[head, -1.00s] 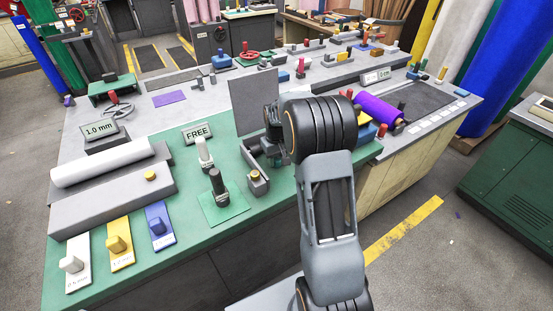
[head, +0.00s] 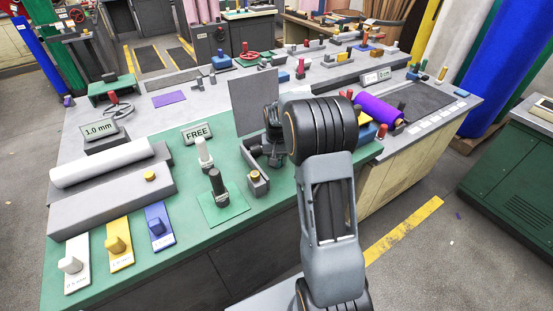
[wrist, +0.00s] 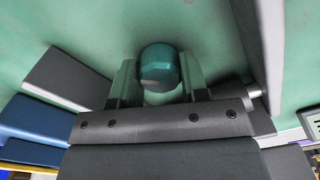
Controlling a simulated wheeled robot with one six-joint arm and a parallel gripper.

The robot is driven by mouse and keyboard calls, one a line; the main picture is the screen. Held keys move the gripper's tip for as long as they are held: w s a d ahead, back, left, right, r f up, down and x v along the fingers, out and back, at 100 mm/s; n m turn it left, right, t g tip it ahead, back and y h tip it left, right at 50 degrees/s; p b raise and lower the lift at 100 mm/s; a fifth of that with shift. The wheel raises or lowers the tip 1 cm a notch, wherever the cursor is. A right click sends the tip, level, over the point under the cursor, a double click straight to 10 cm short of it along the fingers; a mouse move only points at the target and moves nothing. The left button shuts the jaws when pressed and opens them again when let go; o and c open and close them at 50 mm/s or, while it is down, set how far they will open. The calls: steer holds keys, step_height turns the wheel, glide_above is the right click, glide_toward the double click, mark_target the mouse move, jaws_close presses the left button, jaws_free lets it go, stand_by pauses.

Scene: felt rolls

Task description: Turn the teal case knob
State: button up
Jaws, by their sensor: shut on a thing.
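The teal case knob (wrist: 158,62) stands on the green surface in the wrist view, a rounded teal block with a small pale mark on its near face. My gripper (wrist: 157,84) is shut on it, with one finger against its left side and one against its right. In the head view my gripper (head: 262,150) is low over the green bench top, beside an upright grey panel (head: 254,99). My arm and wrist hide the knob there.
A display reading FREE (head: 197,132) stands left of the panel. A purple roll (head: 378,108) lies right of my arm.

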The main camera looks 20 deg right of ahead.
steer(key=o, duration=0.9)
steer(key=shift+o, duration=0.2)
steer(key=shift+r, duration=0.1)
step_height(320, 180, up, 14)
steer(key=shift+f, duration=0.2)
stand_by(0.3)
steer(key=s+a+f+n+t, duration=0.1)
steer(key=s+a, duration=0.4)
steer(key=s, duration=0.6)
steer(key=s+a+f+n+t, duration=0.1)
steer(key=s+a+n+t, duration=0.1)
steer(key=s+a, duration=0.4)
steer(key=s+n, duration=0.1)
steer(key=s, duration=0.4)
steer(key=shift+t, duration=0.3)
